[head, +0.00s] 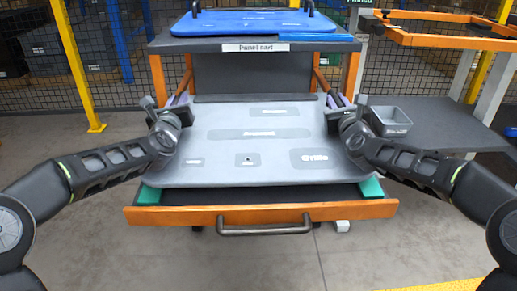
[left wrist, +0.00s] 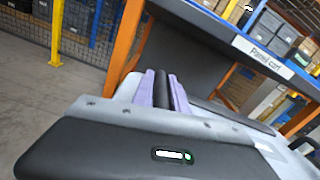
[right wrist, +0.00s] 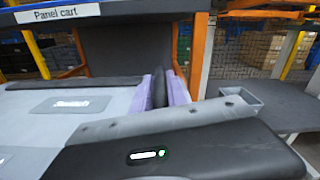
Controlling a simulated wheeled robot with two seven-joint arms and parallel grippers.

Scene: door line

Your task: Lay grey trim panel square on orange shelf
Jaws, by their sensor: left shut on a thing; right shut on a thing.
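The grey trim panel (head: 245,165) lies flat, or nearly so, over a pulled-out shelf with an orange front (head: 180,214) on the panel cart. Green blocks (head: 371,188) show under its two near corners; whether it rests on them I cannot tell. My left gripper (head: 178,99) is shut at the panel's far left edge, its lavender pads around a black grip (left wrist: 163,90). My right gripper (head: 336,101) is shut the same way at the far right edge, on another black grip (right wrist: 159,90). The panel's side edges are partly hidden by my arms.
A blue panel (head: 250,22) lies on the cart's top, above and behind. A black handle (head: 265,229) sticks out of the shelf front. At right are a grey table with a small grey bin (head: 388,121) and a rack with an orange frame (head: 445,42). Floor is clear at left.

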